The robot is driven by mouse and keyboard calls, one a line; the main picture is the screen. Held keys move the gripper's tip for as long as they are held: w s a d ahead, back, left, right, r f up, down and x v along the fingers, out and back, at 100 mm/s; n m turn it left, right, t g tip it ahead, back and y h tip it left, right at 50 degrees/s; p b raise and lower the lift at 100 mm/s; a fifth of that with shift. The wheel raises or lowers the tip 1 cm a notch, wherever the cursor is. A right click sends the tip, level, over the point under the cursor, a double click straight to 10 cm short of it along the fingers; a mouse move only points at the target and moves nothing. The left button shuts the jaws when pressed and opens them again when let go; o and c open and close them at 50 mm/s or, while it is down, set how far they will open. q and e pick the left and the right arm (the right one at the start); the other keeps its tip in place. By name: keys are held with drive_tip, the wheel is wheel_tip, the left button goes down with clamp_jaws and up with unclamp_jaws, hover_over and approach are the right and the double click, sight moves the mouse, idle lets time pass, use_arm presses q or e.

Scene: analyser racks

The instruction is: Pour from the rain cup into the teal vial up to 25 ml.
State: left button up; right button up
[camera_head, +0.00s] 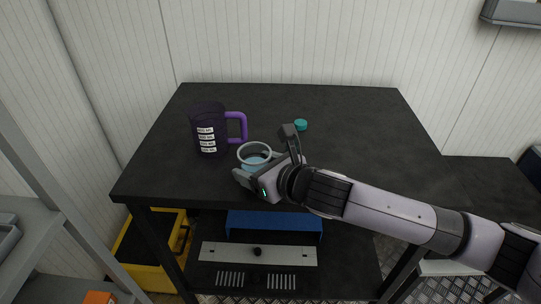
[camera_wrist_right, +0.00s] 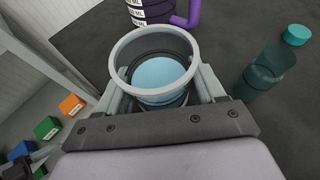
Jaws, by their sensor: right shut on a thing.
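My right gripper (camera_head: 262,175) is shut on a pale grey round cup (camera_head: 254,149), which I take as the rain cup. In the right wrist view the cup (camera_wrist_right: 154,62) sits between the fingers with light blue liquid inside, its rim about level. A see-through teal vial (camera_wrist_right: 266,72) stands upright on the table to the right of the cup, apart from it. No fill or marks can be made out in it. In the head view I cannot make out the vial, perhaps behind my gripper. My left gripper is not in view.
A dark mug (camera_head: 208,132) with a purple handle and white ml labels stands left of the cup. A teal cap (camera_head: 301,125) lies near the vial. The dark table (camera_head: 370,130) is clear at right and back. A yellow bin (camera_head: 150,245) stands below left.

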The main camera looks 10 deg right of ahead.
drive_tip(key=shift+d+r, duration=0.1)
idle(0.3)
drive_tip(key=shift+w+d+r+m+y, duration=0.25)
drive_tip(key=shift+w+d+m+y, duration=0.15)
drive_tip(key=shift+m, duration=0.4)
drive_tip(key=shift+w+d+r+m+g+y, duration=0.3)
drive_tip(key=shift+d+r+m+g+y, duration=0.2)
drive_tip(key=shift+m, duration=0.2)
drive_tip(key=shift+w+d+r+m+y, duration=0.25)
drive_tip(key=shift+d+r+m, duration=0.1)
drive_tip(key=shift+r, duration=0.35)
drive_tip(key=shift+w+d+r+m+y, duration=0.2)
drive_tip(key=shift+d+r+m, duration=0.15)
drive_tip(key=shift+r, duration=0.35)
drive_tip(key=shift+w+d+r+m+g+y, duration=0.1)
drive_tip(key=shift+d+r+m+g+y, duration=0.1)
drive_tip(key=shift+r, duration=0.15)
drive_tip(key=shift+w+d+r+m+g+y, duration=0.1)
drive_tip(key=shift+r+m, duration=0.1)
drive_tip(key=shift+r, duration=0.1)
drive_tip(key=shift+w+d+r+m+y, duration=0.15)
drive_tip(key=shift+r+m+y, duration=0.55)
drive_tip(key=shift+m, duration=0.5)
idle(2.8)
